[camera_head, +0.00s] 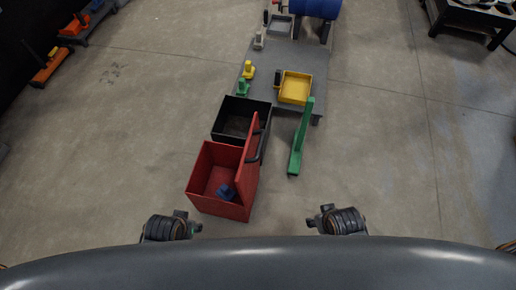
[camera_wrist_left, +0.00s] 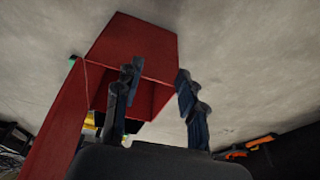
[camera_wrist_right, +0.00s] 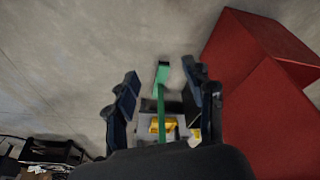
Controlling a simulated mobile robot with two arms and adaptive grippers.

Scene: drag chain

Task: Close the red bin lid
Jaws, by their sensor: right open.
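The bin (camera_wrist_left: 135,42) and lid (camera_wrist_left: 52,135) also show in the left wrist view, and the lid (camera_wrist_right: 268,120) fills the right of the right wrist view. My left gripper (camera_head: 192,222) is near the bin's front, open and empty, its fingers (camera_wrist_left: 158,72) apart. My right gripper (camera_head: 320,217) is right of the bin, open and empty (camera_wrist_right: 160,72), apart from the lid.
A black open bin (camera_head: 222,134) with a dark handle-like bar (camera_head: 259,146) stands directly behind the red one. A grey platform (camera_head: 280,60) with a yellow tray (camera_head: 295,88) lies behind.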

